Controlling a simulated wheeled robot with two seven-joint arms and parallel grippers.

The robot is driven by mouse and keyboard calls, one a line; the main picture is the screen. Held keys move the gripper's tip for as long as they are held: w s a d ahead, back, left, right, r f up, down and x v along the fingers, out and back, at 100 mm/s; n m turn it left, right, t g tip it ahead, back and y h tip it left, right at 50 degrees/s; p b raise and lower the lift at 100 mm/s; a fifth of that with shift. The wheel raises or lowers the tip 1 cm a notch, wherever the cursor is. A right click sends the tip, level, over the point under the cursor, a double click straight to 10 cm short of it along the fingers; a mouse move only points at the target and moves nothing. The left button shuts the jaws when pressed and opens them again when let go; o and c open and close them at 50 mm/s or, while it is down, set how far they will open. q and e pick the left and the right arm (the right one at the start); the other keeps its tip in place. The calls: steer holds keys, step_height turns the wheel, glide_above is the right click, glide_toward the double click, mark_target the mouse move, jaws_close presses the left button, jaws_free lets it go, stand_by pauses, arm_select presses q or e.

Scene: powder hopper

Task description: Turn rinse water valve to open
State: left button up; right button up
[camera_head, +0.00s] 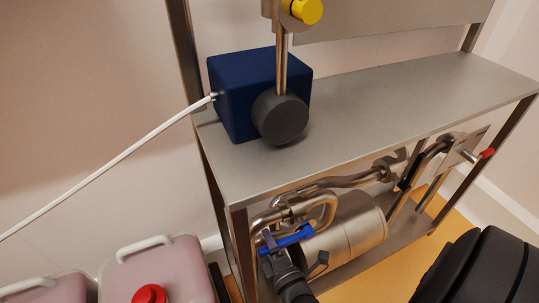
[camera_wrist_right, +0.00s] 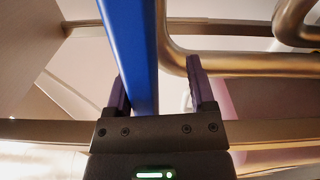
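A valve with a blue lever handle (camera_head: 287,240) sits on the steel pipework under the shelf in the head view. Its handle also shows in the right wrist view as a long blue bar (camera_wrist_right: 130,45). My right gripper (camera_head: 295,252) is at this handle, reaching up from below. In the wrist view my right gripper (camera_wrist_right: 158,75) is open, its two dark fingers apart. The blue bar passes between them, close to the left finger, with a gap to the right finger. Whether the left finger touches it I cannot tell. My left gripper is not in view.
A steel shelf (camera_head: 400,108) carries a dark blue box (camera_head: 235,95) with a white cable. Bent pipes and a steel cylinder (camera_head: 345,235) lie close beside the gripper. A red-tipped handle (camera_head: 487,153) is at right. Pinkish canisters (camera_head: 170,265) stand at lower left.

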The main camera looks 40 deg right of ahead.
steer(key=shift+s+a, duration=0.1)
steer(key=shift+s, duration=0.25)
arm_select(q)
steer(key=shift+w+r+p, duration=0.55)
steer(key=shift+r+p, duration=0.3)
steer(key=shift+p, duration=0.1)
arm_select(e)
steer(key=v, duration=0.9)
steer(key=shift+s, duration=0.1)
